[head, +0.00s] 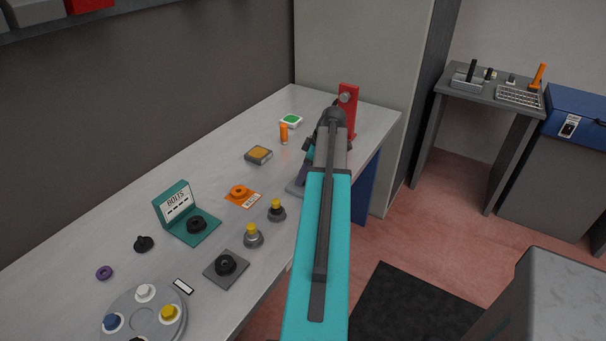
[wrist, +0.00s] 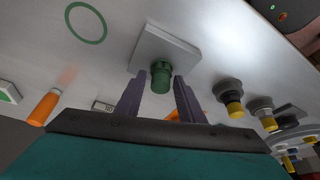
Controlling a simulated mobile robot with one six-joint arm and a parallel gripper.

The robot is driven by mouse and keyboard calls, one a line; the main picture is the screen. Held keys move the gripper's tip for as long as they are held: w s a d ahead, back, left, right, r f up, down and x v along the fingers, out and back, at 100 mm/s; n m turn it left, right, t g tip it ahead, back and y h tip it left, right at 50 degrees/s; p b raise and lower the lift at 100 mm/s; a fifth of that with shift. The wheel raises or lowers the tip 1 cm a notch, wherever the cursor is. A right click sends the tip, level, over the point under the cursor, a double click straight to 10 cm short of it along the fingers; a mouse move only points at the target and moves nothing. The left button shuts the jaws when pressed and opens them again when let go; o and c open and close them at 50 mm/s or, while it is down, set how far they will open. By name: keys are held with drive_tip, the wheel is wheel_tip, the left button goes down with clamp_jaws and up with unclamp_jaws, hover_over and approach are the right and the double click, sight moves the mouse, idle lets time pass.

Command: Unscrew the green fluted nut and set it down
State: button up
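The green fluted nut (wrist: 161,76) sits on a post on a light square plate (wrist: 178,42) in the wrist view. My gripper (wrist: 161,90) is open, its two purple fingers pointing at the nut. One fingertip is on each side of the nut, with a small visible gap on both sides. A green ring outline (wrist: 86,22) is marked on the table beside the plate. In the head view my arm hides the nut; only a purple finger (head: 303,173) and an edge of the plate (head: 294,188) show.
An orange cylinder (head: 283,134), a yellow-topped box (head: 258,155) and a green-topped box (head: 291,121) stand left of my arm. A red stand (head: 349,100) is behind it. Yellow-topped knobs (head: 276,210) and an orange part on a card (head: 241,196) are nearer.

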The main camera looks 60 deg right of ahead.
drive_tip(key=shift+m+h, duration=0.3)
drive_tip(key=shift+m, duration=0.5)
drive_tip(key=c, duration=0.6)
drive_tip(key=shift+c, duration=0.2)
drive_tip(key=shift+n, duration=0.8)
